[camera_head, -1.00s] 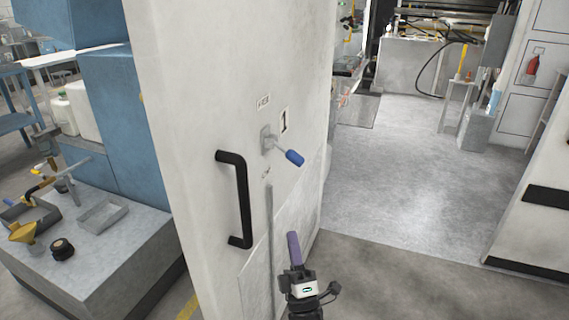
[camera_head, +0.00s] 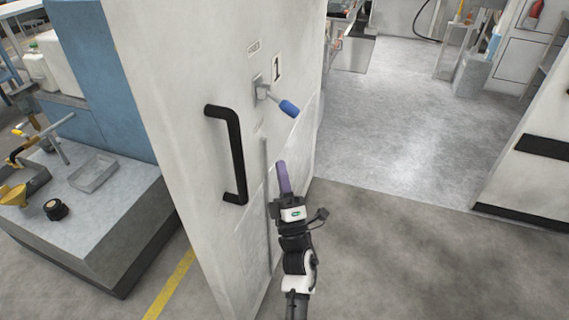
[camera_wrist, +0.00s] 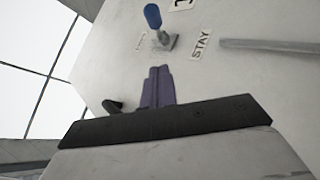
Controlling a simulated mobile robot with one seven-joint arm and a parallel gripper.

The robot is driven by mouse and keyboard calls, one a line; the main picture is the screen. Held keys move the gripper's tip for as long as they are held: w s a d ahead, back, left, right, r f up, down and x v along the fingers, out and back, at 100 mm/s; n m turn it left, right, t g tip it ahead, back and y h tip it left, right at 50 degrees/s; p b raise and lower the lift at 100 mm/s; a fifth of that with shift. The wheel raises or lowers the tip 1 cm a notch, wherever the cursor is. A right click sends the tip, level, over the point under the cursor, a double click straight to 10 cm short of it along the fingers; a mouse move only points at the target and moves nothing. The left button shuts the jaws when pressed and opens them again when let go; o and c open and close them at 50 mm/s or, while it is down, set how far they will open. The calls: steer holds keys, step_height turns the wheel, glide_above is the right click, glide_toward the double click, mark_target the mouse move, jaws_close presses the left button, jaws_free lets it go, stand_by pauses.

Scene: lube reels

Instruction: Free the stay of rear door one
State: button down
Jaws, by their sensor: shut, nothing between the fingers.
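The door panel (camera_head: 165,110) is white and carries a "1" plate. A lever with a blue grip (camera_head: 287,107) sticks out from a small grey plate on it; the blue grip (camera_wrist: 153,17) also shows in the wrist view. Below the lever a thin grey stay bar (camera_head: 266,215) runs down the door. In the wrist view the bar (camera_wrist: 270,45) ends by a "STAY" label (camera_wrist: 201,44). My gripper (camera_head: 282,165) has purple fingers, shut and empty, below the blue grip and in front of the door. The fingers (camera_wrist: 158,72) point toward the lever plate in the wrist view.
A black handle (camera_head: 236,155) stands out from the door left of the lever. A grey bench (camera_head: 110,225) with a tray (camera_head: 93,172) and a funnel (camera_head: 14,194) stands at the left. The floor right of the door is open.

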steer(key=p, duration=0.3)
glide_toward(281, 103)
steer(key=a+r, duration=0.1)
steer(key=a, duration=0.2)
steer(key=shift+w+d+r+p, duration=0.2)
steer(key=shift+w+d, duration=0.15)
steer(key=shift+w, duration=0.2)
steer(key=shift+w+d+r+p, duration=0.2)
steer(key=shift+w+d+r, duration=0.1)
steer(key=shift+w, duration=0.3)
steer(key=shift+w+d+r+p, duration=0.2)
steer(key=shift+w+d, duration=0.15)
steer(key=shift+w, duration=0.2)
steer(key=shift+w+d+r+n+y+p, duration=0.1)
steer(key=shift+d+r+n+y+p, duration=0.05)
steer(key=shift+n+y+p, duration=0.25)
